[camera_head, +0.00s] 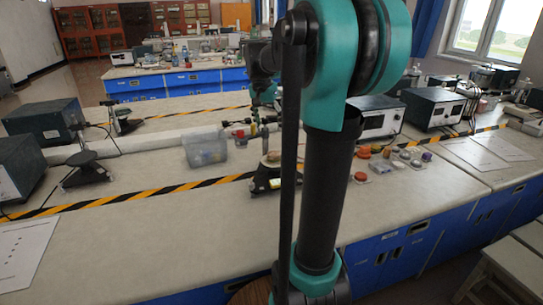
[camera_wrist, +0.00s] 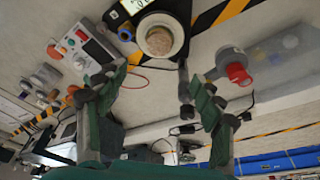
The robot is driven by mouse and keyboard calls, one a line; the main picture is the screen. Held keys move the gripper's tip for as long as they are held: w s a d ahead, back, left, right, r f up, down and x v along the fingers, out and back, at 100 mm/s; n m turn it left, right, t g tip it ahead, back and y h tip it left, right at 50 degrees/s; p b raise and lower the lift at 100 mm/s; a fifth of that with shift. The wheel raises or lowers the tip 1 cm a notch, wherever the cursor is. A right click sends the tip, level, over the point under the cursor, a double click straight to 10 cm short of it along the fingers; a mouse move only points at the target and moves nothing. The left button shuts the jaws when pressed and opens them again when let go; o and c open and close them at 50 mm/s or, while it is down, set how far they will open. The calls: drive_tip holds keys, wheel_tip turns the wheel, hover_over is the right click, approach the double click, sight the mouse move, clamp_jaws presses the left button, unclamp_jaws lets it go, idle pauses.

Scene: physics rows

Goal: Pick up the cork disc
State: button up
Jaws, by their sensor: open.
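A tan round disc that looks like the cork disc (camera_wrist: 158,41) lies in a pale round dish (camera_wrist: 179,32) in the upper middle of the wrist view. The dish sits on a dark device with a lit display (camera_wrist: 134,5), seemingly a scale. In the head view the device (camera_head: 262,183) stands just left of my arm, and the disc is too small there to tell clearly. My gripper (camera_wrist: 157,82) is open and empty, its green-padded fingers wide apart. The disc appears beyond the fingertips, between them and toward the top of the picture, not touched.
A clear plastic bin (camera_head: 206,149) stands left of the scale. A red-capped object (camera_wrist: 238,73) shows right of my gripper, and a multimeter (camera_wrist: 88,42) left of it. Several small round items (camera_head: 380,167) lie right of my arm. The front bench top is mostly clear.

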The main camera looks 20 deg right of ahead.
hover_over(274, 154)
drive_tip(key=a, duration=0.1)
drive_tip(key=f, duration=0.7)
drive_tip(key=shift+s+a+f, duration=0.1)
drive_tip(key=shift+s+a, duration=0.05)
drive_tip(key=shift+s, duration=0.2)
drive_tip(key=shift+s+x, duration=0.2)
drive_tip(key=shift+x, duration=2.7)
drive_tip(key=shift+a, duration=0.1)
drive_tip(key=c, duration=0.9)
